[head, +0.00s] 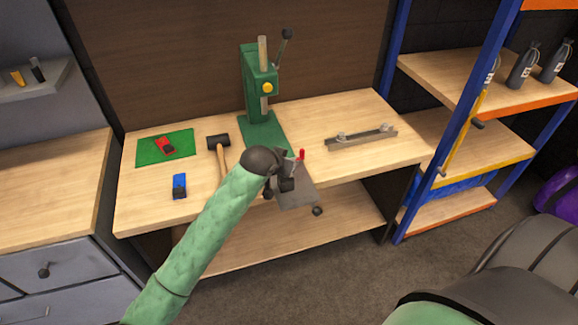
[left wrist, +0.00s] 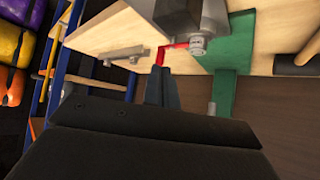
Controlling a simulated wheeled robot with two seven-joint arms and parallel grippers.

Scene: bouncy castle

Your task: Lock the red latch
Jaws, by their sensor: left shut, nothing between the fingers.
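The red latch handle (head: 302,154) shows as a small red upright piece near the front edge of the workbench, beside my left gripper (head: 287,183). In the left wrist view the red handle (left wrist: 168,50) looks bent, beside a grey metal fitting (left wrist: 196,45). My left gripper's dark fingers (left wrist: 158,68) are shut and empty, with their tips close to the red handle; I cannot tell if they touch it. In the head view my left wrist hides part of the latch and its base. My right gripper is not in view.
A green press (head: 258,85) stands behind the latch on the workbench (head: 350,112). A black mallet (head: 218,142), a green mat (head: 148,155) with a red item, and a blue item (head: 179,186) lie left. A metal bar (head: 362,137) lies right, near the shelving (head: 470,85).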

